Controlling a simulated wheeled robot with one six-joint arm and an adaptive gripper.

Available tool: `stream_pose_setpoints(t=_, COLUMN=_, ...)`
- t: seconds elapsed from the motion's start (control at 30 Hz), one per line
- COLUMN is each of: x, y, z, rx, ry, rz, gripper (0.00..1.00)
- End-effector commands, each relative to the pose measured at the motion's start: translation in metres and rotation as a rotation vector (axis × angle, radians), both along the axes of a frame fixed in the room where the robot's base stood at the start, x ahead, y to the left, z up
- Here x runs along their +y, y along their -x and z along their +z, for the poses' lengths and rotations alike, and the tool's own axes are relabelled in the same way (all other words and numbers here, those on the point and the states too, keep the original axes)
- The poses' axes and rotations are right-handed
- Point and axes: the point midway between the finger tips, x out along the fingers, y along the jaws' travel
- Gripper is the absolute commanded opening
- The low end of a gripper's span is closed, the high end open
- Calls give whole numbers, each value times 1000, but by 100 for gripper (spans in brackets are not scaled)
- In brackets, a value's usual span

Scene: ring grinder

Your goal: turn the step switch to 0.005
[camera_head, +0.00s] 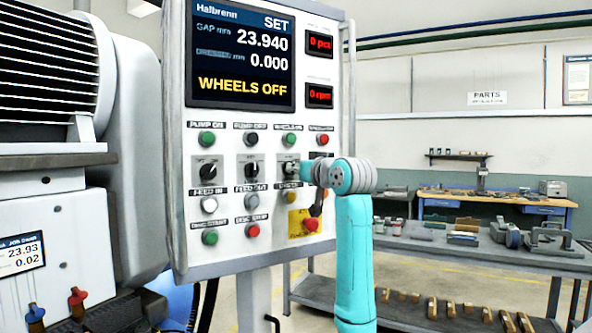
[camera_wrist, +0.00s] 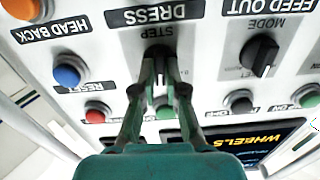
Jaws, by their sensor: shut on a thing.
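The step switch (camera_wrist: 161,68) is a dark knob under the upside-down STEP label in the wrist view. My gripper (camera_wrist: 162,82) has its two fingers closed around the knob, one on each side. The fingers cover most of the knob and its scale marks, so its setting cannot be read. In the head view my gripper (camera_head: 299,168) reaches the panel from the right, at the third switch of the row. The control panel (camera_head: 263,215) stands upright with its screen (camera_head: 241,55) reading 23.940, 0.000 and WHEELS OFF.
The mode switch (camera_wrist: 260,56) is beside the step switch in the wrist view. A blue button (camera_wrist: 67,75) and a red button (camera_wrist: 97,111) lie on the other side. A red emergency button (camera_head: 311,225) sits below my gripper. A grey cart (camera_head: 470,262) stands at the right.

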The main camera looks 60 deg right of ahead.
Motion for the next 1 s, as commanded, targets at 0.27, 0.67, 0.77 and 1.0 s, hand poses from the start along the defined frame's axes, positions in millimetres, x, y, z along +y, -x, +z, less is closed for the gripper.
stream_pose_setpoints(t=0.27, x=0, y=0, z=-1, rx=32, ry=55, rz=0, gripper=0)
stream_pose_setpoints(t=0.67, x=0, y=0, z=-1, rx=36, ry=61, rz=0, gripper=0)
stream_pose_setpoints(t=0.77, x=0, y=0, z=-1, rx=35, ry=61, rz=0, gripper=29)
stream_pose_setpoints(t=1.0, x=0, y=0, z=0, rx=34, ry=61, rz=0, gripper=36)
